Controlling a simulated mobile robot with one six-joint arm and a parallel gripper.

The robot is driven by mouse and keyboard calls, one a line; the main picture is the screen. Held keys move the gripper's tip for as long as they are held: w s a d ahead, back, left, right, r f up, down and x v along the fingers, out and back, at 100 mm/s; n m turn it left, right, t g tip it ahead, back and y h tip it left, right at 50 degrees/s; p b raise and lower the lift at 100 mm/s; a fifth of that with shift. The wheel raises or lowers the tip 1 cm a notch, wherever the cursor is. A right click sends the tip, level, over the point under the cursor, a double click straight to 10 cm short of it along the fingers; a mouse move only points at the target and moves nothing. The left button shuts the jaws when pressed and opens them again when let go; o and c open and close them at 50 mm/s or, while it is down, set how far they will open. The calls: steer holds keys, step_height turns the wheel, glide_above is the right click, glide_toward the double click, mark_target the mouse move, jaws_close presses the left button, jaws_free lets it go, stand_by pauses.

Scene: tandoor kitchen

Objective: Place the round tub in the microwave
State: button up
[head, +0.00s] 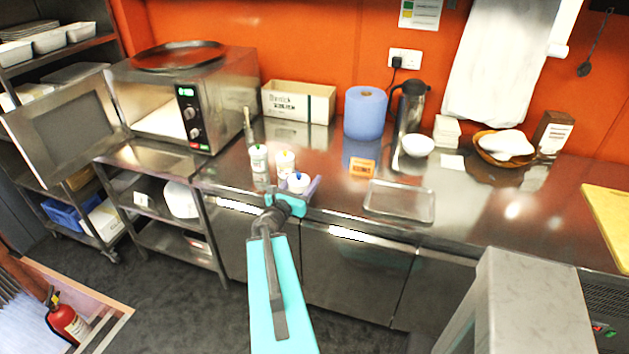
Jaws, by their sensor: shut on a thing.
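A round white tub with a blue spot on its lid (298,181) is between the jaws of my gripper (301,189), near the counter's front edge. The jaws are shut on it and partly hide its lower part, so I cannot tell whether it touches the counter. The steel microwave (225,90) stands at the left, with its door (68,122) swung wide open to the left. Its lit cavity (161,119) looks empty in the part that shows. A round dark tray (179,55) lies on top.
A shallow metal tray (399,201) lies to the right. A cardboard box (299,102), blue roll (365,112) and flask (411,105) stand behind.

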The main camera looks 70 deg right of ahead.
steer(key=w+a+n+t+b, duration=0.35)
steer(key=w+a+t, duration=0.35)
steer(key=w+a, duration=2.15)
steer(key=w+a+n+t+y+b, duration=0.1)
steer(key=w+a+n+t+y, duration=0.1)
steer(key=a, duration=1.6)
steer(key=w+a+f+n+t+y+b, duration=0.1)
steer(key=w+a, duration=0.4)
steer(key=a, duration=1.3)
steer(key=shift+a+n+t+y+b, duration=0.2)
steer(key=shift+n+t+y+b, duration=0.3)
steer(key=shift+n+t, duration=0.5)
